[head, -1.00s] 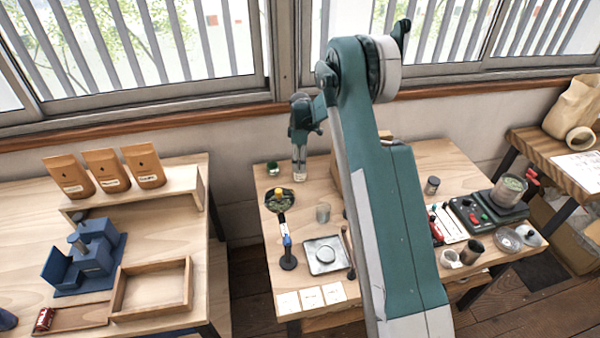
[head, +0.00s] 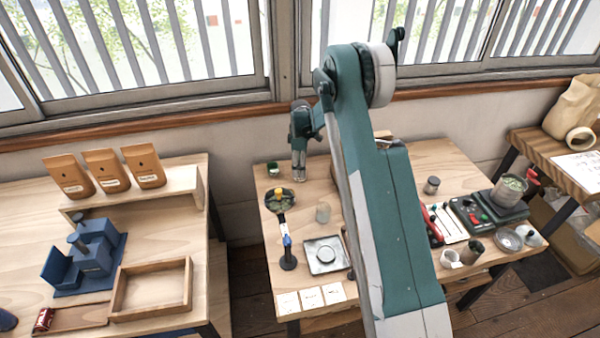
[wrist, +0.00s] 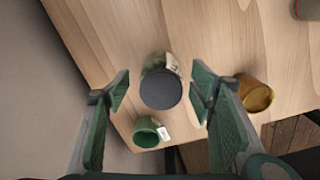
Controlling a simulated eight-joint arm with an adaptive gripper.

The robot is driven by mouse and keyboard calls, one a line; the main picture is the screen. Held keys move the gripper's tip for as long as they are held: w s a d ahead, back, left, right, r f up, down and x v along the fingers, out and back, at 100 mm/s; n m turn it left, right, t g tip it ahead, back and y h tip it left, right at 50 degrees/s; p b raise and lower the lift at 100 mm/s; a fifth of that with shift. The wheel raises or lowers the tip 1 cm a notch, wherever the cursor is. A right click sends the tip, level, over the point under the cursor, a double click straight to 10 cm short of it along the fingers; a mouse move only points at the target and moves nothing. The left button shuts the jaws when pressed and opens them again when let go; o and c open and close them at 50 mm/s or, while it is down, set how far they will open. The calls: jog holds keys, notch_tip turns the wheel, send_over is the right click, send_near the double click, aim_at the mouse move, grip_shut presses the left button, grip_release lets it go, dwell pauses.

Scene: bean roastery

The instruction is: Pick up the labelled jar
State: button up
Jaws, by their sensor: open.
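A glass jar with a dark round lid (wrist: 162,89) stands on the wooden table in the wrist view. Its side shows pale and greenish beyond the lid; any writing is too small to read. My gripper (wrist: 160,94) is open, with one green finger on each side of the jar and gaps between them and the lid. In the head view my gripper (head: 300,152) points down at the back left of the middle table, over the jar (head: 299,176), which it partly hides.
A green cup with a white tag (wrist: 147,132) stands close to the jar, near the left finger. A brassy round container (wrist: 255,93) is just beyond the right finger.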

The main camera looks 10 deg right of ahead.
jog(key=shift+a+f, duration=0.15)
jog(key=shift+f, duration=2.15)
jog(key=c, duration=1.1)
jog(key=shift+r, duration=0.2)
jog(key=shift+r, duration=4.85)
